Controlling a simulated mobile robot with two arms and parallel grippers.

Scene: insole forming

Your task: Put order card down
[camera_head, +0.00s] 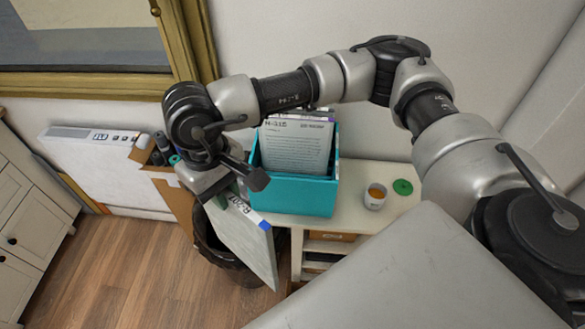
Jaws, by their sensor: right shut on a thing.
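The order card (243,243) is a pale grey sheet with black print and a blue corner along its top edge. My right gripper (234,190) is shut on its upper edge. The card hangs tilted off the left front of the small table, in front of a dark bin, and looks clear of the floor. A teal box (292,195) stands on the table just right of the gripper, with a printed card (297,145) and other sheets upright in it. The exact finger contact is partly hidden by the gripper body. My left gripper is out of view.
The cream table (352,213) also carries a small cup (375,197) with orange contents and a green disc (402,187). A dark waste bin (205,236) stands left of the table. A cardboard box (163,186) with rolls stands behind it. Wooden floor is clear at left.

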